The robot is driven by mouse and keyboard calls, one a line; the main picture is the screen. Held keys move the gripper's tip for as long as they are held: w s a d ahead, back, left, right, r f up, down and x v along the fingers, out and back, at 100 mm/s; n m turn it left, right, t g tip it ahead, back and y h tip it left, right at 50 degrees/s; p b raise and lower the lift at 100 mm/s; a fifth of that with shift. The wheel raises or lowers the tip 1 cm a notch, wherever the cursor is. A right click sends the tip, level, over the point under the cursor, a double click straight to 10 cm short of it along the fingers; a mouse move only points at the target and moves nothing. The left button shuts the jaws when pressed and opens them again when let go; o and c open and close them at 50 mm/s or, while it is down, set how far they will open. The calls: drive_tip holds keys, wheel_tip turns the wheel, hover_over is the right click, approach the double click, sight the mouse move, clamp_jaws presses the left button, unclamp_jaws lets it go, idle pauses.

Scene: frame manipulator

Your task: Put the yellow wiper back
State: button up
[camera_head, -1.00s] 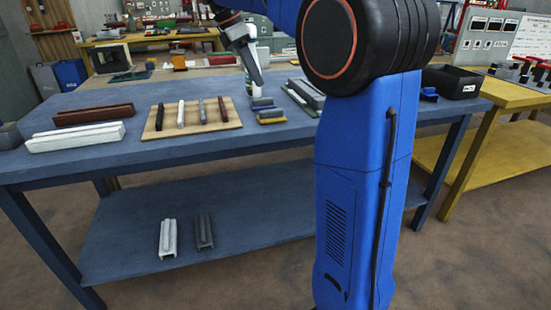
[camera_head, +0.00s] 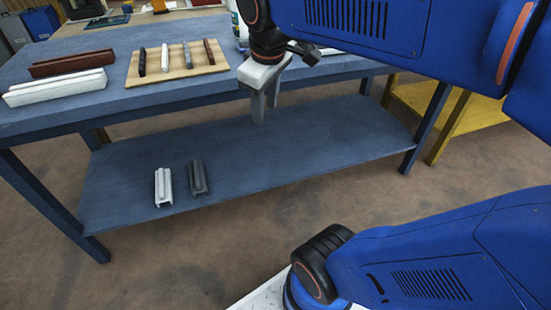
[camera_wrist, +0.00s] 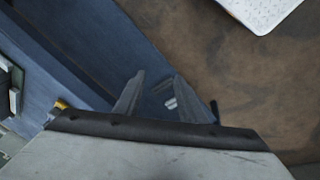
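A small yellow piece (camera_wrist: 61,104), which may be the yellow wiper, shows at the left in the wrist view, partly covered by my gripper's body. Its full shape is hidden. In the head view, I cannot see anything yellow on the tabletop; my arm covers part of the right side. My gripper (camera_head: 265,113) hangs in front of the table's front edge, above the lower shelf, fingers pointing down. In the wrist view, the two fingers of my gripper (camera_wrist: 158,78) stand apart with nothing held between them.
The blue table (camera_head: 165,95) carries a wooden board (camera_head: 205,64) with several bars, a white profile (camera_head: 55,88) and a brown profile (camera_head: 72,63). White (camera_head: 163,187) and grey (camera_head: 198,178) profiles lie on the lower shelf (camera_head: 290,150). The shelf's right part is clear.

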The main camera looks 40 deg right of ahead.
drive_tip(key=s+a+f+m+t+y, duration=0.1)
drive_tip(key=s+f+m, duration=0.3)
drive_tip(key=s+f, duration=0.4)
drive_tip(key=shift+a+f+m+t, duration=0.3)
drive_tip(key=shift+a+f, duration=0.55)
drive_tip(key=shift+f, duration=0.1)
